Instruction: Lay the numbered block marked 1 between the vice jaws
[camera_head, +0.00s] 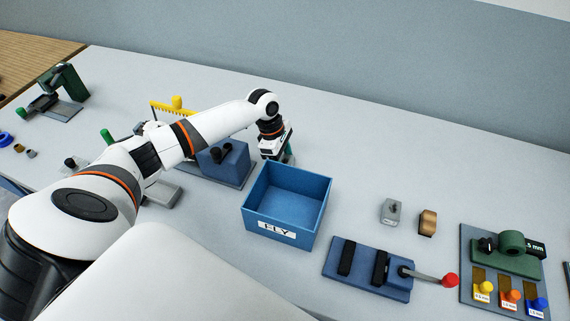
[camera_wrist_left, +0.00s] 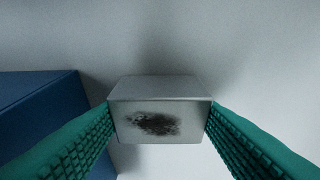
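My left gripper (camera_head: 286,157) reaches down just behind the blue FLY bin, its tips partly hidden. In the left wrist view its green ribbed fingers (camera_wrist_left: 160,120) are against both sides of a grey block (camera_wrist_left: 160,120). A dark smudge covers the block's near face, and I cannot read a number. The vice (camera_head: 398,290) is a blue base with two black jaws (camera_head: 346,257), apart and with nothing between them, and a red-knobbed lever. Another grey block (camera_head: 391,211) and a brown-sided block (camera_head: 428,223) stand behind it; their numbers are unreadable. My right gripper is out of view.
The open blue FLY bin (camera_head: 262,222) stands between my left gripper and the vice. A blue fixture (camera_head: 230,165) is left of the gripper. A gauge board (camera_head: 468,250) with coloured knobs is at right. The back right of the table is clear.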

